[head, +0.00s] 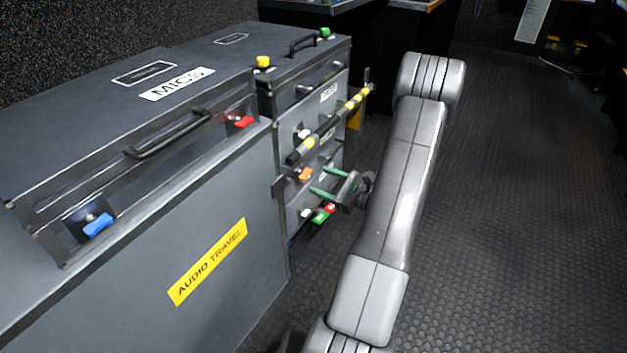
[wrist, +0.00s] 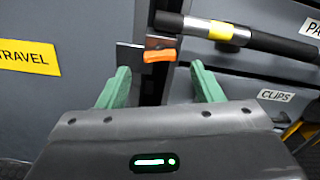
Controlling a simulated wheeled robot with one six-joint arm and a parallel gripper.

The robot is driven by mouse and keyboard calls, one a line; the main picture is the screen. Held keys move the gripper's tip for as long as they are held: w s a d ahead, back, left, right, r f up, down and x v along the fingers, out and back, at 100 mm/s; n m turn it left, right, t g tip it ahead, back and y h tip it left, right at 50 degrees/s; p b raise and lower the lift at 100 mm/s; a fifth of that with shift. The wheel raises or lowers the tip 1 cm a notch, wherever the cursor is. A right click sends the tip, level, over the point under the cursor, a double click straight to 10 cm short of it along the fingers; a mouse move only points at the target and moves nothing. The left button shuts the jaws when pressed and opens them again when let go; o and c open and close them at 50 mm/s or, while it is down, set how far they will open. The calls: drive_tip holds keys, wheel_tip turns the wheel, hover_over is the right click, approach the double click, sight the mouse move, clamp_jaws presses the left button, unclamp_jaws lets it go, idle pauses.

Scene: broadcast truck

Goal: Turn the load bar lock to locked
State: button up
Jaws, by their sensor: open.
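The load bar (head: 330,126) is a black bar with yellow bands, running across the front of the drawer case; its near end also shows in the wrist view (wrist: 258,41). A small orange lever (head: 304,174), likely the load bar lock, sits just below that end. In the wrist view the orange lever (wrist: 159,56) lies roughly horizontal on a dark plate. My gripper (head: 318,181) is open and empty, with its green fingers toward the lever. In the wrist view the fingertips (wrist: 160,72) stand either side of the lever, which looks slightly ahead; contact cannot be told.
The grey case marked AUDIO TRAVEL (head: 208,262) stands close on the left. It carries a red latch (head: 240,122) and a blue latch (head: 98,225). A red and green piece (head: 322,215) is low, below my gripper.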

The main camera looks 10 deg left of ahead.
sight(309, 175)
drive_tip(key=shift+x, duration=1.95)
drive_tip(key=c, duration=1)
drive_tip(key=shift+r+m+p, duration=0.25)
drive_tip(key=shift+m+p, duration=0.5)
drive_tip(key=shift+m, duration=0.05)
drive_tip(key=shift+f+m+p, duration=0.2)
drive_tip(key=shift+m+p, duration=0.2)
drive_tip(key=shift+m, duration=0.3)
drive_tip(key=o, duration=1)
